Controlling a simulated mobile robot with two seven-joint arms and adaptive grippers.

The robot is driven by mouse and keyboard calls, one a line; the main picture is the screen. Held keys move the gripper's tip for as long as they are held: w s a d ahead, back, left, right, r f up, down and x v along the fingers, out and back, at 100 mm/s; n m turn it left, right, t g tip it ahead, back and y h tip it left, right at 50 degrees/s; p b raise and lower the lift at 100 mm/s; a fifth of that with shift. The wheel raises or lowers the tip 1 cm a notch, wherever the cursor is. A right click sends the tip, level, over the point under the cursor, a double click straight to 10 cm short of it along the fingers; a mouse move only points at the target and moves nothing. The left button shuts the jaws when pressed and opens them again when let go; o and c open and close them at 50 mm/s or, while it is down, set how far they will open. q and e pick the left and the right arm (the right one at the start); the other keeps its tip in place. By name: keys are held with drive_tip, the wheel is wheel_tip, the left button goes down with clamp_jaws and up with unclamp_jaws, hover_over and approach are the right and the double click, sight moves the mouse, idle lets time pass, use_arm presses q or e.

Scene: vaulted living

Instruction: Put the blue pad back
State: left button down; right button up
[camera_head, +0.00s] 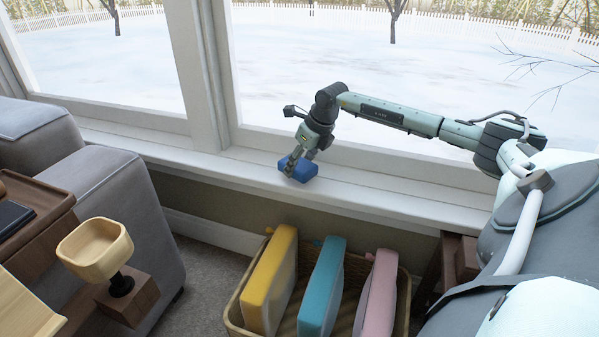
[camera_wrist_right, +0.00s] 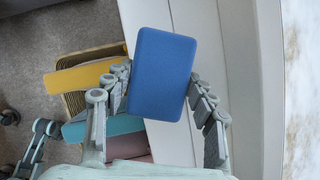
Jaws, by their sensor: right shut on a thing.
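The blue pad (camera_head: 304,172) is a small rounded block at the window sill. My right gripper (camera_head: 297,160) reaches down to it from above and is shut on it. In the right wrist view the blue pad (camera_wrist_right: 161,75) sits between the fingers of my right gripper (camera_wrist_right: 160,105), its broad face showing. I cannot tell whether its underside touches the sill. My left gripper does not show in the head view.
Below the sill (camera_head: 390,195), a wicker basket (camera_head: 232,315) holds upright yellow (camera_head: 268,285), teal (camera_head: 322,288) and pink (camera_head: 377,298) pads. A grey sofa (camera_head: 125,215) and a wooden bowl on a stand (camera_head: 95,250) are at left. Window glass is behind the arm.

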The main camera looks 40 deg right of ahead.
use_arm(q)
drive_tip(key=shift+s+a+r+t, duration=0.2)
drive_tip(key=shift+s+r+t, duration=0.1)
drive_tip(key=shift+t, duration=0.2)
use_arm(e)
drive_tip(key=shift+f, duration=1.25)
drive_tip(key=o, duration=1)
drive_tip(key=shift+f, duration=0.1)
drive_tip(key=shift+s+r, duration=0.1)
drive_tip(key=shift+r, duration=0.35)
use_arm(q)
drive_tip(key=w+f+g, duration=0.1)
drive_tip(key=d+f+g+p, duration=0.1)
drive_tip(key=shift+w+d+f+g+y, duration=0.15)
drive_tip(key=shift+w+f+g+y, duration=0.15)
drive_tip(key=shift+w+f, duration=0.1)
use_arm(e)
drive_tip(key=v, duration=1.1)
drive_tip(key=shift+s+r, duration=0.1)
drive_tip(key=shift+r, duration=0.05)
